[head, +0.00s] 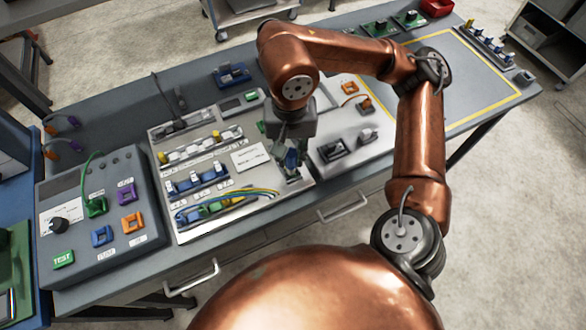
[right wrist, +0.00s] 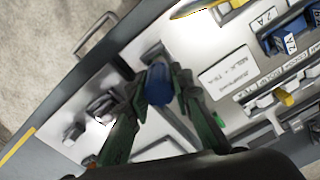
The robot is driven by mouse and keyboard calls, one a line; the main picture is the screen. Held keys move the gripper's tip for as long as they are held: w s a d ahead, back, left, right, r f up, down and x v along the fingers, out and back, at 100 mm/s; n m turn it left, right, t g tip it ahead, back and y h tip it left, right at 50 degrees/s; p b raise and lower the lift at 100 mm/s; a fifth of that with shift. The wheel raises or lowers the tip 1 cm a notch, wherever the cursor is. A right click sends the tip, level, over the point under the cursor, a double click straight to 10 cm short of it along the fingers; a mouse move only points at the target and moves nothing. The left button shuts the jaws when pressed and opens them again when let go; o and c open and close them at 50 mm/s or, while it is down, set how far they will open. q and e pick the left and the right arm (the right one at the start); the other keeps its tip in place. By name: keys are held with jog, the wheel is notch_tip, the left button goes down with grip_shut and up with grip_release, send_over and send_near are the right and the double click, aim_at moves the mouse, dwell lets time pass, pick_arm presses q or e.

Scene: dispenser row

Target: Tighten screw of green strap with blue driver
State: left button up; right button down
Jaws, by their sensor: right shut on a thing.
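My right gripper (head: 292,172) is over the right edge of the white wiring panel (head: 250,212). It is shut on the blue driver (right wrist: 158,85), whose rounded blue handle shows between the two dark green fingers in the right wrist view. The handle also shows small in the head view (head: 291,158); the driver's tip is hidden. Green and yellow straps or wires (head: 235,194) curve along the panel's lower row of terminals, left of the gripper. Which one is the green strap, and its screw, are too small to tell. My left gripper is out of view.
A grey test box (head: 85,250) with coloured sockets and a green cable stands at the left. A pale panel (head: 372,140) with dark clamps lies just right of the gripper. A yellow-outlined area (head: 465,90) at the far right is bare.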

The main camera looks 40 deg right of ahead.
jog(key=shift+m, duration=1)
jog(key=m+p, duration=0.2)
jog(key=m, duration=0.3)
jog(key=shift+s+r, duration=0.1)
jog(key=shift+r, duration=0.05)
jog(key=shift+m, duration=1)
jog(key=m+p, duration=0.1)
jog(key=m, duration=0.2)
jog(key=shift+m+p, duration=0.3)
pick_arm(q)
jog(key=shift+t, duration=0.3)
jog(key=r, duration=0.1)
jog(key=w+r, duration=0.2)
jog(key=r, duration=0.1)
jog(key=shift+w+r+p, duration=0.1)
jog(key=shift+p, duration=0.2)
pick_arm(e)
jog(key=m, duration=0.3)
jog(key=shift+f, duration=0.2)
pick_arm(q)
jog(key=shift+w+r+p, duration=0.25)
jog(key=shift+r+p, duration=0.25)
pick_arm(e)
jog(key=shift+r, duration=0.9)
